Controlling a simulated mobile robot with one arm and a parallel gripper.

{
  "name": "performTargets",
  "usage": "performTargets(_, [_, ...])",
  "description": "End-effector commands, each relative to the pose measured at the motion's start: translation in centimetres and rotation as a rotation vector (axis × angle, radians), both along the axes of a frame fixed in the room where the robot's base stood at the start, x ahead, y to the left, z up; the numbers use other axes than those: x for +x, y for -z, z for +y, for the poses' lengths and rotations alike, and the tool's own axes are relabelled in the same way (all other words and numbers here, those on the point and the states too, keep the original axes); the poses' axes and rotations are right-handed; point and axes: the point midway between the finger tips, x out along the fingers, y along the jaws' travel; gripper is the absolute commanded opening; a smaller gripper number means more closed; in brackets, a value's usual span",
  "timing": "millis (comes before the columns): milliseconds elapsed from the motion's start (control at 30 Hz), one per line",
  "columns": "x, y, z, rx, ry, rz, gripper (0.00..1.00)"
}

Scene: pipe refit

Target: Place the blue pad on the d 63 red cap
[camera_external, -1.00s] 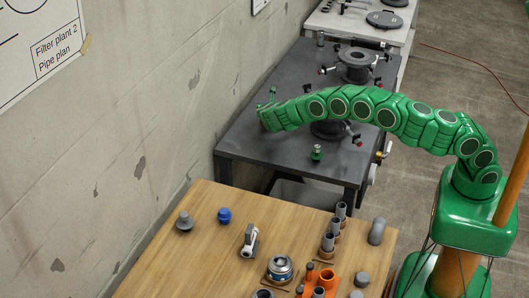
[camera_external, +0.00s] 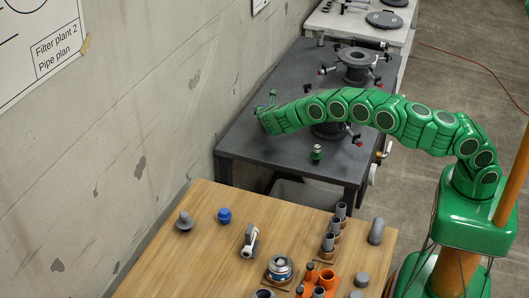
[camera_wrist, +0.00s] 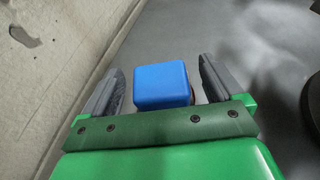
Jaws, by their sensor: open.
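The blue pad (camera_wrist: 161,86) is a rounded blue block in the wrist view. It lies between the two grey fingers of my gripper (camera_wrist: 161,65), with a gap on each side. The fingers are apart and do not visibly touch it. A small brownish edge shows at the pad's right side; I cannot tell whether it is the d 63 red cap. In the external view my gripper (camera_external: 267,122) is low over the dark table's left part, near the wall. My arm and hand hide the pad there. I cannot make out the red cap in the external view.
The dark table (camera_external: 245,145) carries flanged pipe pieces (camera_external: 357,62) and a small green fitting (camera_external: 317,153). The wall (camera_external: 150,130) is close on the left. A wooden table (camera_external: 200,255) in front holds a blue knob (camera_external: 224,215), a valve and pipe fittings.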

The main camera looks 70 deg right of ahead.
Motion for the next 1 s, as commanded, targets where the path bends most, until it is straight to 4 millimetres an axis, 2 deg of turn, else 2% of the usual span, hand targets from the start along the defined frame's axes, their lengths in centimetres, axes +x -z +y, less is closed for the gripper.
performTargets(167, [-0.1,-0.5,0.6,0.000,-0.002,-0.001,0.94])
performTargets(533, [-1.7,-2.2,4.4,0.001,-0.001,0.001,0.94])
performTargets(1000, [-1.7,-7.7,4.3,0.001,0.000,-0.002,0.94])
